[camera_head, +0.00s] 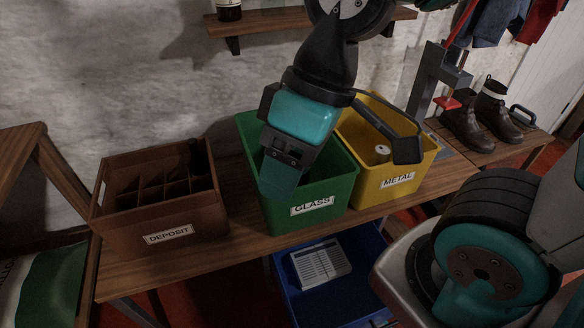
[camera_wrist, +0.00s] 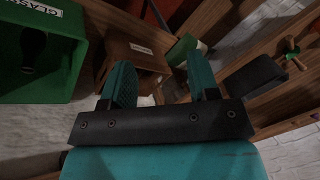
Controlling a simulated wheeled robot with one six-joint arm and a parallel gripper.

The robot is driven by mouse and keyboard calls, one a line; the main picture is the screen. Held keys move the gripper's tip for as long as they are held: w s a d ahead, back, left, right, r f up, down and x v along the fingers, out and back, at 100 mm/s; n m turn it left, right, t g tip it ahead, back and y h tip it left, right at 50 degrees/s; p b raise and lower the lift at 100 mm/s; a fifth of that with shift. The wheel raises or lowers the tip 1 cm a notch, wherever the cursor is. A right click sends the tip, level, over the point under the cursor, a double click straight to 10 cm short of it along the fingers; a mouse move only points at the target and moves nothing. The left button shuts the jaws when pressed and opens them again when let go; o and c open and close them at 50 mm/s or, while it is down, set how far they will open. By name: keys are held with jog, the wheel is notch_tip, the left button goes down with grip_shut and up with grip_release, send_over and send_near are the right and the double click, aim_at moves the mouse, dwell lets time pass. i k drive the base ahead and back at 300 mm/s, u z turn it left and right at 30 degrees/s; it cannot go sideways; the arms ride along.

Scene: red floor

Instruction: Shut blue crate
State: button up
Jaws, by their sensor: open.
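The blue crate (camera_head: 365,265) sits low under the wooden bench, and its open top shows in front of the bench edge in the head view. A white slotted object lies inside it. Its lower part is cut off by the picture edge, and my own body covers part of its right side. I cannot see the crate in the wrist view. My gripper (camera_head: 280,180) is in front of the green crate, above and to the left of the blue crate. In the wrist view its two teal fingers (camera_wrist: 161,85) stand apart with nothing between them.
On the bench (camera_head: 250,210) stand a brown DEPOSIT crate (camera_head: 150,222), a green GLASS crate (camera_head: 330,215) and a yellow METAL crate (camera_head: 385,192). Boots (camera_head: 470,130) stand at the right. A green and white bag (camera_head: 45,285) is at lower left.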

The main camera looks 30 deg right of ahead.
aim_at(348, 301)
jog(key=k, duration=1.1)
jog(key=z, duration=0.4)
